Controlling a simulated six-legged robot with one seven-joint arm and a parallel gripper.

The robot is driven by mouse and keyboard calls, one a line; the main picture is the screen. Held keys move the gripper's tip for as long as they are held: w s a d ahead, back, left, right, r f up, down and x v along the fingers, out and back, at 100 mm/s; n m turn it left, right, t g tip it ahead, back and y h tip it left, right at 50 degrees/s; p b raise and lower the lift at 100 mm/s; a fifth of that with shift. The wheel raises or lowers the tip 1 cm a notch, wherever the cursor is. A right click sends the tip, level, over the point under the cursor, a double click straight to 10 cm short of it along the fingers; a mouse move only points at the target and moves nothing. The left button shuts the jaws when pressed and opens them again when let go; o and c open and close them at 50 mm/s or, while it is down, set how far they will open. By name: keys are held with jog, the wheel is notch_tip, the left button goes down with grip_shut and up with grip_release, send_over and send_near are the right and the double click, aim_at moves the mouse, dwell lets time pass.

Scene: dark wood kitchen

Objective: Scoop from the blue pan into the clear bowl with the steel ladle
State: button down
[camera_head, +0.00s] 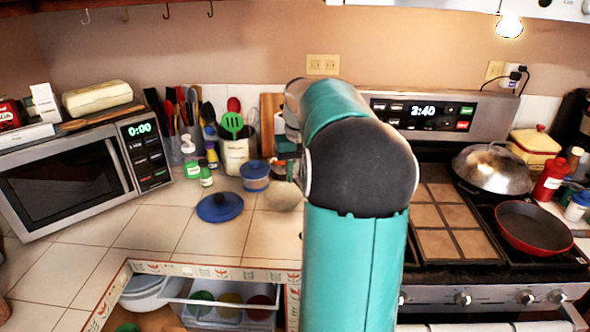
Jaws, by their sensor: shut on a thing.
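I see no steel ladle. No blue pan shows clearly; a flat blue round piece, which looks like a lid with a knob (220,207), lies on the tiled counter. I cannot pick out the clear bowl. A pale rounded object (284,196), too unclear to name, sits beside my arm and may be partly covered by it.
A microwave (70,180) stands at left and utensil holders (237,155) at the back. The stove at right carries a red pan (533,226) and a domed steel lid (492,167). An open drawer (225,318) holds coloured cups. The tiled counter (145,228) is clear at front left.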

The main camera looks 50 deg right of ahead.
jog(key=shift+s+d+f+t+y, duration=0.15)
jog(key=shift+d+f+t+y, duration=0.4)
jog(key=shift+y, duration=0.25)
jog(key=f+m+t+y, duration=0.1)
jog(key=t+y, duration=0.1)
jog(key=y, duration=0.1)
jog(key=s+d+f+m+t+y, duration=0.1)
jog(key=f+t+y, duration=0.1)
jog(key=t+y, duration=0.1)
jog(key=s+f+m+t+y, duration=0.1)
jog(key=t+y, duration=0.2)
jog(key=shift+d+f+m, duration=0.25)
jog(key=shift+d+m, duration=0.05)
jog(key=shift+d, duration=0.05)
